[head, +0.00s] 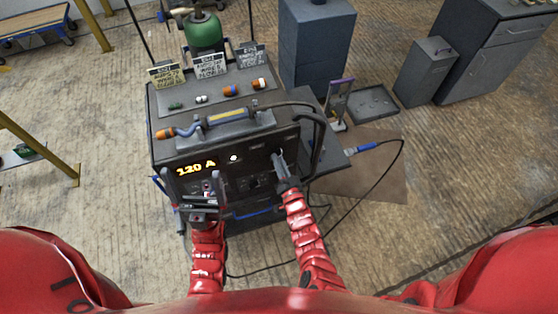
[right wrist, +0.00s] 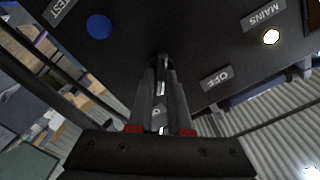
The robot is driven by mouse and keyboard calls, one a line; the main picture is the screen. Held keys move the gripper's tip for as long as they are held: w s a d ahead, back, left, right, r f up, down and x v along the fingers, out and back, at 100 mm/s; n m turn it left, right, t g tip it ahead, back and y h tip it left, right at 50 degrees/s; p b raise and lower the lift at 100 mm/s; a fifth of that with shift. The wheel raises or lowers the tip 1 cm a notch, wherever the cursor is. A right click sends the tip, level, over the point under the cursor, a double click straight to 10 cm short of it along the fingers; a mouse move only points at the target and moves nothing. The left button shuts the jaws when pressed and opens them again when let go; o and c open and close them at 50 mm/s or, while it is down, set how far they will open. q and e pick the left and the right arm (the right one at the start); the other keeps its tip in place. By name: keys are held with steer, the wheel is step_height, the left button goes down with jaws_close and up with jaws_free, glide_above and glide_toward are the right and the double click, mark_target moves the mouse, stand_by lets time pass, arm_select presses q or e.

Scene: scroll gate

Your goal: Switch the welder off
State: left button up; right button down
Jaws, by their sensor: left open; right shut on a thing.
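The welder (head: 225,145) is a dark box with an amber display (head: 196,167) reading 120 A. A white lamp (head: 234,158) glows on its front panel. It shows beside the MAINS label in the right wrist view (right wrist: 271,37). An OFF label (right wrist: 215,78) is near the switch. My right gripper (head: 279,163) is at the right side of the panel, shut on a dark switch handle, mostly hidden between the fingers (right wrist: 161,75). My left gripper (head: 205,191) is open in front of the panel's lower left, below the display.
A blue button (right wrist: 98,27) sits near the TEST label. A torch (head: 215,119) and tags (head: 211,65) are on top of the welder. A green cylinder (head: 203,32) stands behind. A cable (head: 385,180) loops over the floor at right. Grey cabinets (head: 316,45) stand further back.

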stand_by(0.4)
steer(key=shift+a+n+b, duration=0.1)
steer(key=shift+n+b, duration=6.45)
steer(key=shift+n, duration=1.45)
steer(key=c, duration=0.8)
jaws_free()
steer(key=shift+c, duration=0.2)
steer(key=shift+s, duration=0.1)
